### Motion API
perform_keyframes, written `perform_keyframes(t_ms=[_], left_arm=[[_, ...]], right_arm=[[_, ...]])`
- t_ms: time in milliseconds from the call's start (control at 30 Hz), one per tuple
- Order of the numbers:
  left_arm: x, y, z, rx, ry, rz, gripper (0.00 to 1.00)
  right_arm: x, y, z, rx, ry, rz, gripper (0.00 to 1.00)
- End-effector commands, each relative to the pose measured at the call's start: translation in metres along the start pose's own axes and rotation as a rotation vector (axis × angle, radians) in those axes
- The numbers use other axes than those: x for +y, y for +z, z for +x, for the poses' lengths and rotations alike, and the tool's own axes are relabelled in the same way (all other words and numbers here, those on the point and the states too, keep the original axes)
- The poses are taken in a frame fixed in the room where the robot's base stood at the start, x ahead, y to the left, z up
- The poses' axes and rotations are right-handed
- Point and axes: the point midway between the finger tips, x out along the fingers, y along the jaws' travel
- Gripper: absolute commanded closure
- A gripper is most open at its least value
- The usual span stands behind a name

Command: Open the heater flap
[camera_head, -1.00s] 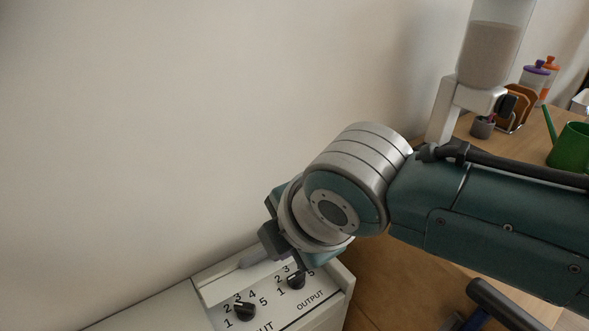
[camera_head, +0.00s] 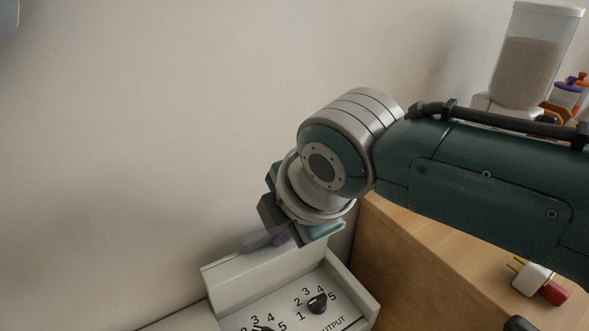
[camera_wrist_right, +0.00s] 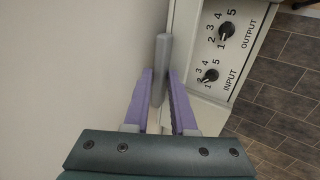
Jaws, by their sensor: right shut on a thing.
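The white heater (camera_head: 364,299) stands at the bottom of the head view, against the wall. Its control panel has two black knobs; the output knob (camera_head: 317,303) shows best. The heater flap (camera_head: 262,276) stands raised behind the panel, with a grey handle (camera_head: 256,241) along its top edge. My right gripper (camera_head: 282,236) is at this handle, its fingers partly hidden by the wrist. In the right wrist view, the purple fingers of my right gripper (camera_wrist_right: 161,78) are shut on the grey handle (camera_wrist_right: 162,55). My left gripper is not in view.
A wooden cabinet (camera_head: 410,255) stands right of the heater, below my right arm. A dispenser (camera_head: 530,60) and jars (camera_head: 568,92) stand at the back right. A white and red object (camera_head: 535,280) is at the lower right. The wall (camera_head: 150,130) is close behind.

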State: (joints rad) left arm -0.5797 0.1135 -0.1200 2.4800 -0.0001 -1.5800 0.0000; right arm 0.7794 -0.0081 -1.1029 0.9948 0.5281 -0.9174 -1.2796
Motion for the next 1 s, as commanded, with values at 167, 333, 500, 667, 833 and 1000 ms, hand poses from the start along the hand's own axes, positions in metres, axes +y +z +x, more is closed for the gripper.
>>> perform_keyframes(t_ms=[167, 333, 500, 667, 833, 1000], left_arm=[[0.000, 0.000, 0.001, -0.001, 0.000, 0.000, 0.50], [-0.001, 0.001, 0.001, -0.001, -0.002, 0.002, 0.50], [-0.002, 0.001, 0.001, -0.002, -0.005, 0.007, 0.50], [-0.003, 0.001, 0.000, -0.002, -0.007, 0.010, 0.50], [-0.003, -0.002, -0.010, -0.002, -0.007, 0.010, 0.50], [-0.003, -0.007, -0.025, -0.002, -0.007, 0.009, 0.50]], right_arm=[[-0.003, 0.001, 0.001, -0.001, -0.004, 0.000, 1.00], [-0.003, 0.001, 0.001, -0.001, -0.005, 0.001, 0.59], [-0.003, 0.001, 0.001, -0.001, -0.006, 0.001, 0.53], [-0.003, 0.001, 0.001, -0.001, -0.007, 0.001, 0.53], [-0.001, 0.001, -0.014, 0.000, -0.005, 0.000, 0.53], [0.001, 0.001, -0.043, -0.001, -0.002, -0.001, 0.53]])
